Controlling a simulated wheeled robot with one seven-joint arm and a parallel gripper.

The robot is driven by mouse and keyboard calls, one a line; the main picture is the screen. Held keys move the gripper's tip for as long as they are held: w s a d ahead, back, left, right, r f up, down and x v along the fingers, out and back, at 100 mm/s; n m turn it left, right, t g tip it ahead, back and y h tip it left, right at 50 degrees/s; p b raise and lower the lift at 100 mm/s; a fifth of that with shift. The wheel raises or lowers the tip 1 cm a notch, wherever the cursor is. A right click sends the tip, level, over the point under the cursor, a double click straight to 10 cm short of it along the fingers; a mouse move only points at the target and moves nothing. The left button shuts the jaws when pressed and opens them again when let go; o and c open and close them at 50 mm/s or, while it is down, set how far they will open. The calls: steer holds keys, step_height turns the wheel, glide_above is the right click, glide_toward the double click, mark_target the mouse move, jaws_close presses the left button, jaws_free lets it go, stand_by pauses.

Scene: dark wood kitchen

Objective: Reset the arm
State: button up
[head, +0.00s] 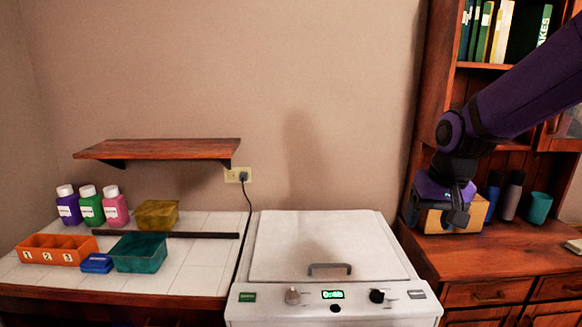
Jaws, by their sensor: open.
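My arm reaches in from the upper right of the head view, with purple covers and dark joints. My gripper (456,216) points downward at the right, over the wooden cabinet counter. It is open, and I see nothing held in it. A light brown box (475,217) stands behind and beside the gripper, partly hidden by it. I cannot tell whether the two touch.
The white chest appliance (330,245) stands left of the gripper. Dark bottles (512,195) and a teal cup (539,207) stand to its right. Shelves with books (500,30) rise behind. The tiled counter at left holds bottles and trays.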

steer(key=s+d+r+t, duration=0.1)
steer(key=s+r, duration=0.2)
steer(key=s, duration=0.3)
steer(key=s+d+r+t, duration=0.1)
steer(key=s+r, duration=0.2)
steer(key=s, duration=0.4)
steer(key=s+d+r+n, duration=0.1)
steer(key=s+r, duration=0.2)
steer(key=s, duration=0.3)
steer(key=shift+s+d+r+t+h, duration=0.15)
steer(key=shift+s+t+h, duration=0.15)
steer(key=shift+s+t, duration=0.1)
steer(key=shift+w, duration=0.2)
stand_by(0.6)
